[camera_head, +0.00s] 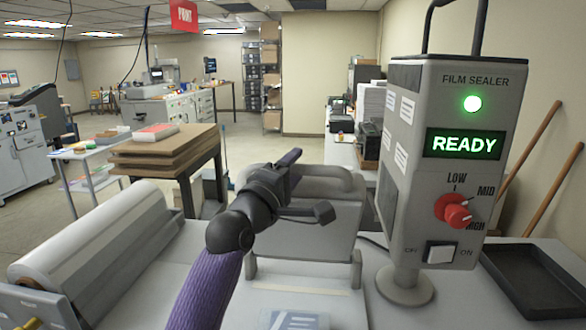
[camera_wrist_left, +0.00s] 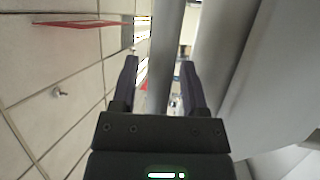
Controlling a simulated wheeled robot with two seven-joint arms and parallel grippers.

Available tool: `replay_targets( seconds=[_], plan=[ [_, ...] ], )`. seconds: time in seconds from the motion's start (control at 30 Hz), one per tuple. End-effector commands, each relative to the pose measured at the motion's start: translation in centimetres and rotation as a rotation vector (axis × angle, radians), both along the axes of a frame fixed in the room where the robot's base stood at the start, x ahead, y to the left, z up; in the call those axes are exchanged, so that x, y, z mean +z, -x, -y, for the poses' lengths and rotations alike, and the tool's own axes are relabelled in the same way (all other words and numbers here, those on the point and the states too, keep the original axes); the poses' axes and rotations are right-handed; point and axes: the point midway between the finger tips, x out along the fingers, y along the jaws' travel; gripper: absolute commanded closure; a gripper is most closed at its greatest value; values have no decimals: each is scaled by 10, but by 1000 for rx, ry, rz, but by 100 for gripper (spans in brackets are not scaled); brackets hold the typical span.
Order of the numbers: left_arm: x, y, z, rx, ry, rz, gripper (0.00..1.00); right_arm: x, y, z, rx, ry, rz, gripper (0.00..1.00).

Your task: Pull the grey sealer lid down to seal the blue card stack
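The grey sealer lid (camera_head: 312,228) stands raised behind the sealer base, with its rounded bar handle (camera_head: 340,176) along the top. My left gripper (camera_head: 291,160) is at the left part of the handle. In the left wrist view, my left gripper (camera_wrist_left: 159,68) has its two fingers apart. A grey bar (camera_wrist_left: 165,45), seemingly the handle, passes between or just beyond them; contact cannot be told. The blue card stack (camera_head: 296,320) lies at the bottom edge of the head view, partly cut off, in front of the lid. My right gripper is out of view.
The film sealer control box (camera_head: 445,150) shows a green READY light and stands right of the lid. A film roll (camera_head: 95,250) lies at left. A black tray (camera_head: 540,280) sits at right. Stacked boards (camera_head: 165,150) stand behind.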

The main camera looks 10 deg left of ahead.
Motion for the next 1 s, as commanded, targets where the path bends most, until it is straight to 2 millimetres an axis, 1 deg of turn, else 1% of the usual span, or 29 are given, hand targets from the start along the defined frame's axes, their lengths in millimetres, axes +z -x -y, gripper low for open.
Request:
replay_targets(
  seconds=[0.03,0.23,0.27,1.0],
  plan=[
    [0,0,0,0,0,0,56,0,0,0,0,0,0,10],
    [0,0,0,0,0,-1,98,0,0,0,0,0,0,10],
    [0,0,0,0,0,-1,100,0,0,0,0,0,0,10],
    [-1,0,0,0,-1,-2,100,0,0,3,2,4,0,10]
  ],
)
